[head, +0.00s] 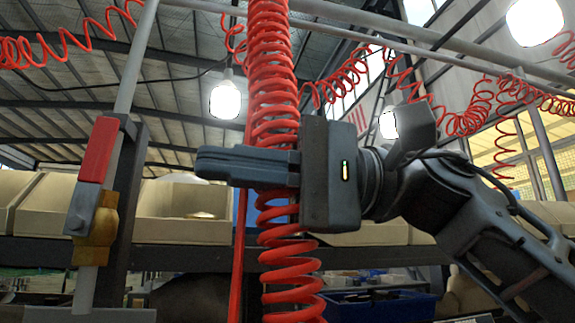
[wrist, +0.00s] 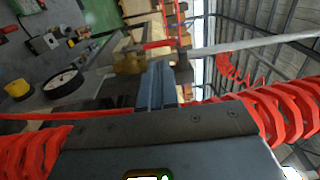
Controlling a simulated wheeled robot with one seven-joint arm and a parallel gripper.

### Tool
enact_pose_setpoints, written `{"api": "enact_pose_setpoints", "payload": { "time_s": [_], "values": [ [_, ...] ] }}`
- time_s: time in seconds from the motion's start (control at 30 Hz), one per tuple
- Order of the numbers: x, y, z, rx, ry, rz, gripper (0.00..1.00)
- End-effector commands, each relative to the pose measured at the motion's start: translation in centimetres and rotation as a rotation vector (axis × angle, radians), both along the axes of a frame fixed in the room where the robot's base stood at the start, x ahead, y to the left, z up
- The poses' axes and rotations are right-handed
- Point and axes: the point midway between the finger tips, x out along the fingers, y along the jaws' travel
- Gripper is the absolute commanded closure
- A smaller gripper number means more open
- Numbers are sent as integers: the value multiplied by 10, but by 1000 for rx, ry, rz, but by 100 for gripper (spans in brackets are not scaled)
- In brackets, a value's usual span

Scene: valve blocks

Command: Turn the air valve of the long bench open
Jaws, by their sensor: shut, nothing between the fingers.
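The air valve has a brass body (head: 95,238) on a grey upright pipe (head: 137,65) at the left of the head view. Its lever, with a red grip (head: 98,150), points up and lies roughly along the pipe. My gripper (head: 200,163) is shut and empty, with its fingers pointing left toward the valve. A gap shows between the fingertips and the lever in the head view. In the wrist view the brass body (wrist: 130,63) and red grip (wrist: 160,44) appear just beyond my fingertips (wrist: 158,68); I cannot tell the depth between them.
A red coiled hose (head: 290,272) hangs directly behind my fingers in the head view. A thin red upright (head: 239,250) stands left of it. Beige bins (head: 185,225) line a shelf behind.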

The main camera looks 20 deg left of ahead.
Motion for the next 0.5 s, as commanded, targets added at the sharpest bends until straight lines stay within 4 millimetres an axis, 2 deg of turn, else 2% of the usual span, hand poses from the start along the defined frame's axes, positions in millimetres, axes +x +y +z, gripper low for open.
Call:
{"api": "enact_pose_setpoints", "payload": {
  "time_s": [0.2,0.5],
  "values": [
    [-21,33,3,-2,-1,1,100],
    [-32,52,3,-1,1,-2,100]
  ]
}}
